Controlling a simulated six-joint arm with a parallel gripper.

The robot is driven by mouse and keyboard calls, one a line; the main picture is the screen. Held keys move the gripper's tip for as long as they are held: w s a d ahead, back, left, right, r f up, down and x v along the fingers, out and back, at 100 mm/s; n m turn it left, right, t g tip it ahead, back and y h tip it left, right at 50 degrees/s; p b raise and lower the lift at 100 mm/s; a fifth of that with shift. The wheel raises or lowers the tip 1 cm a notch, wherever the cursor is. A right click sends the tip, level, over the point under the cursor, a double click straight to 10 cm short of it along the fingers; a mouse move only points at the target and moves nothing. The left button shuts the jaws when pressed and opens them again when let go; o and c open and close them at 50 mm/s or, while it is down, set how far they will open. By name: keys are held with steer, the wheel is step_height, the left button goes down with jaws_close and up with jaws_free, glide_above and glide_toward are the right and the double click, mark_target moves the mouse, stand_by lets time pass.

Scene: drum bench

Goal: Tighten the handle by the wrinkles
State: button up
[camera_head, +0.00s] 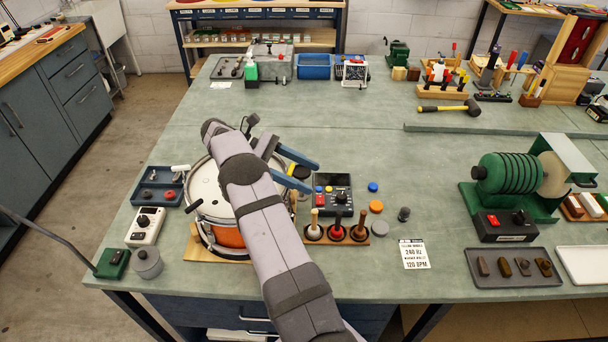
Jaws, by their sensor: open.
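A drum (229,238) with an orange shell and pale head lies on a wooden base, largely hidden behind my arm. A dark handle (194,206) sticks out at its left rim. My gripper (314,180) is open above the drum's right side, its two blue fingers pointing right. A black and yellow piece (298,171) shows between the fingers; I cannot tell if they touch it. I cannot make out wrinkles on the visible part of the head.
A black control box (333,195) and a wooden stand (337,240) with several upright handled tools are right of the drum. A blue tray (146,195) and a white box (146,226) are at left. A green machine (510,180) stands far right.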

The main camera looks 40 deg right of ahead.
step_height(320, 180, up, 10)
steer(key=p, duration=0.5)
steer(key=shift+f, duration=0.15)
stand_by(0.4)
steer(key=s+a+f+m+t+y, duration=0.2)
steer(key=s+a+f+t, duration=0.1)
steer(key=a, duration=0.7)
steer(key=s+a+f+m+t+y, duration=0.2)
steer(key=s+a, duration=0.4)
steer(key=a, duration=0.4)
steer(key=s+a+f+m+t+y, duration=0.2)
steer(key=a+t, duration=0.4)
steer(key=a, duration=0.4)
step_height(320, 180, down, 3)
steer(key=s+y, duration=0.1)
steer(key=s, duration=0.1)
steer(key=shift+s+r+m, duration=0.2)
steer(key=shift+s+m, duration=0.1)
steer(key=shift+s, duration=0.1)
